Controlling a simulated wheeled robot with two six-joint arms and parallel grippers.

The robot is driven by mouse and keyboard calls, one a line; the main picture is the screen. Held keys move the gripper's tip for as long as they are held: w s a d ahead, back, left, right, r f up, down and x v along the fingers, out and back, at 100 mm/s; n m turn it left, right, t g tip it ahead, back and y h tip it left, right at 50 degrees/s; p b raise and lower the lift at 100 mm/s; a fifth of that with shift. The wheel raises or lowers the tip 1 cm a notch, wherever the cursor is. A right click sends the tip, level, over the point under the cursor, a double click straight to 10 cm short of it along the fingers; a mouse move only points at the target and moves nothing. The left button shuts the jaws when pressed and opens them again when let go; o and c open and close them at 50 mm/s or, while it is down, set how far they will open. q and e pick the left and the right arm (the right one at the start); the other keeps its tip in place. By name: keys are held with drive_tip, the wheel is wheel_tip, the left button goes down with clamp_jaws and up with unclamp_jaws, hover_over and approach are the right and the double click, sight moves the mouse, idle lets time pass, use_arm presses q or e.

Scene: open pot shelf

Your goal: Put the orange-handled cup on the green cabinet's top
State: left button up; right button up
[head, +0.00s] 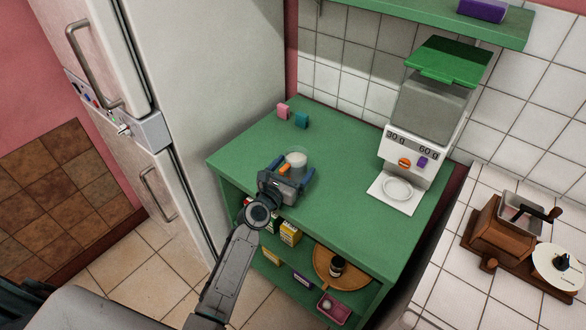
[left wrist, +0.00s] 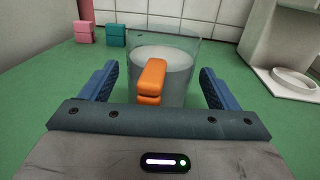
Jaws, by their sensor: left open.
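The orange-handled cup (head: 296,161) is clear glass with pale contents and stands upright on the green cabinet's top (head: 335,155). In the left wrist view the cup (left wrist: 178,62) stands straight ahead, with its orange handle (left wrist: 151,80) pointing toward my gripper. My left gripper (head: 287,170) is open. Its blue fingers (left wrist: 158,85) lie on either side of the handle with visible gaps, not touching it. The lower part of the cup is partly hidden behind the handle and gripper. My right gripper is not in view.
A white dispenser (head: 410,147) with a green lid stands at the right of the top, a dish on its base. Pink (head: 283,111) and teal (head: 302,120) blocks stand at the back left. A tall fridge (head: 215,90) borders the left. The top's front right is clear.

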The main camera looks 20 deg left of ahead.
use_arm(q)
drive_tip(key=v, duration=1.2)
drive_tip(key=shift+b, duration=0.35)
